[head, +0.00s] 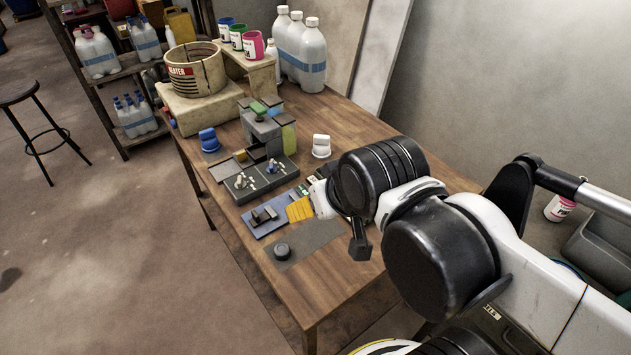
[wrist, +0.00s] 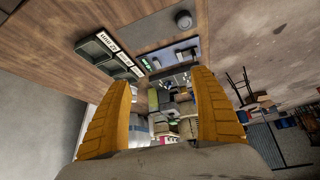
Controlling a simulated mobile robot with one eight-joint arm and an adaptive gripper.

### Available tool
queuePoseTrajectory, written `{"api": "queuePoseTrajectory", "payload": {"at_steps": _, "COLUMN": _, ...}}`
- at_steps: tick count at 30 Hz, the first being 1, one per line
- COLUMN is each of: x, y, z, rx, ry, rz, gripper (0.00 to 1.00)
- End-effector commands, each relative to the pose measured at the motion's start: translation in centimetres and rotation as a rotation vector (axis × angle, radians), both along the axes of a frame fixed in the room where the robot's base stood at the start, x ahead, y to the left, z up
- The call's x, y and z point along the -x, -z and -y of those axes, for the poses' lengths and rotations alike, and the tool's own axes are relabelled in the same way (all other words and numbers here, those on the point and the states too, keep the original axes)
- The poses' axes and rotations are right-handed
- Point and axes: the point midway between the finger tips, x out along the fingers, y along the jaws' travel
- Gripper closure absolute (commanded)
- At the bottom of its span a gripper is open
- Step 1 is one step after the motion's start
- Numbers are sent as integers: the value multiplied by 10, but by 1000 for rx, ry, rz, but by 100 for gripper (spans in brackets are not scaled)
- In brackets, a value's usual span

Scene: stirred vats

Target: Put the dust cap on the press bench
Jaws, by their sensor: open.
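A small dark round cap (head: 282,250), which looks like the dust cap, lies on a flat grey mat (head: 312,237) at the near end of the wooden bench (head: 330,285). The cap (wrist: 183,19) and mat (wrist: 150,33) also show at the top of the wrist view. I cannot tell whether this bench is the one called the press bench. A grey press-like machine (head: 262,132) stands farther back on it. My gripper (wrist: 161,78) is open and empty, its yellow fingers apart above the bench. In the head view one yellow finger (head: 299,210) shows beyond the mat; my arm hides the rest.
A blue mat (head: 262,222) with small dark parts lies beside the grey mat. A dark tray (head: 250,187) holds small fittings. Blue (head: 209,140) and white (head: 321,145) items flank the machine. A heater drum (head: 195,70) and bottles stand behind. Labelled bins (wrist: 97,47) show in the wrist view.

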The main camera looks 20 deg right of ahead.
Motion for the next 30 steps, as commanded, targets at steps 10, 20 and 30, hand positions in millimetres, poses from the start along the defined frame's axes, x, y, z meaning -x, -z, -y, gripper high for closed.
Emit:
{"api": "queuePoseTrajectory", "payload": {"at_steps": 10, "x": -102, "y": -16, "z": 41, "rx": 22, "ry": 207, "rz": 29, "gripper": 27}}
{"api": "queuePoseTrajectory", "payload": {"at_steps": 20, "x": -213, "y": 23, "z": 91, "rx": 43, "ry": 442, "rz": 97, "gripper": 27}}
{"api": "queuePoseTrajectory", "payload": {"at_steps": 30, "x": -264, "y": 71, "z": 121, "rx": 49, "ry": 573, "rz": 157, "gripper": 27}}
